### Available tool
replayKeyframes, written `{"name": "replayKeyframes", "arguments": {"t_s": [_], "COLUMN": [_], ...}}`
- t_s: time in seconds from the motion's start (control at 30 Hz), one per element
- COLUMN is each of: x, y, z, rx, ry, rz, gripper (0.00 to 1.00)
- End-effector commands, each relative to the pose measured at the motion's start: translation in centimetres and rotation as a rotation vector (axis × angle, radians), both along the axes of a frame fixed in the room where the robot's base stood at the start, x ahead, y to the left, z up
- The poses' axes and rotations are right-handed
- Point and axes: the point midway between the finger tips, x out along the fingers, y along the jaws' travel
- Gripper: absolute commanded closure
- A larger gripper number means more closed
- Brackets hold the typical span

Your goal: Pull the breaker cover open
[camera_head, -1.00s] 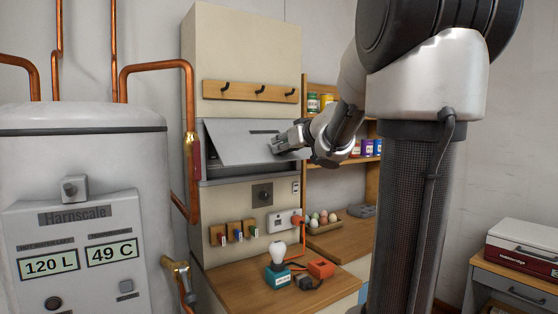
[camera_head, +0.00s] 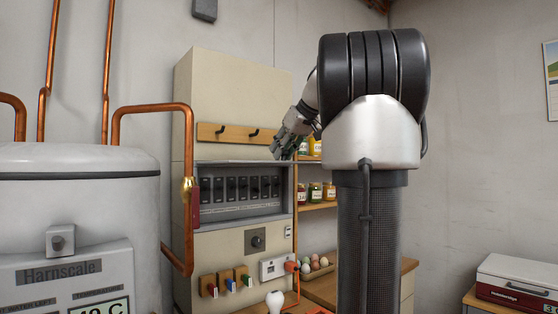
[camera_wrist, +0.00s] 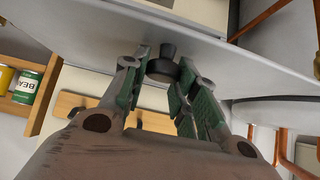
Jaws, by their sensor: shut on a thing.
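The breaker cover (camera_wrist: 245,65) is a flat grey panel with a dark round knob (camera_wrist: 163,70). In the head view the cover is swung up to about level and seen nearly edge-on. Below it, the breaker box (camera_head: 238,190) shows a row of several dark breakers behind its open front. My gripper (camera_head: 281,149) is at the right end of the box's top edge. In the wrist view my gripper (camera_wrist: 165,90) has its green-padded fingers on both sides of the knob, shut on it. The exact contact at the fingertips is partly hidden.
A wooden hook rail (camera_head: 235,133) is fixed just above the box. Shelves with jars (camera_head: 315,192) stand to the right. A copper pipe (camera_head: 187,150) and a water tank (camera_head: 80,210) are on the left. A socket and several small switches sit below the box.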

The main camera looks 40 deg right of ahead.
Motion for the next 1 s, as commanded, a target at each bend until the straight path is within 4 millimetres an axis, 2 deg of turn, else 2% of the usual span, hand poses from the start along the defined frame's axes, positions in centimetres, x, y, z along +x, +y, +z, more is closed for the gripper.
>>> {"name": "replayKeyframes", "arguments": {"t_s": [0.3,0.7,0.73,0.8,0.87,1.0], "x": [-0.1,-0.1,-0.1,-0.1,-0.1,-0.1], "y": [-0.1,0.0,0.0,0.0,0.0,0.0], "z": [1.3,1.4,1.4,1.4,1.4,1.4], "rx": [-0.002,-0.001,-0.001,-0.001,-0.001,-0.001], "ry": [0.074,0.080,0.080,0.080,0.080,0.080], "rz": [0.001,0.002,0.002,0.002,0.002,0.001], "gripper": [1.00,1.00,0.69,0.57,0.49,0.49]}}
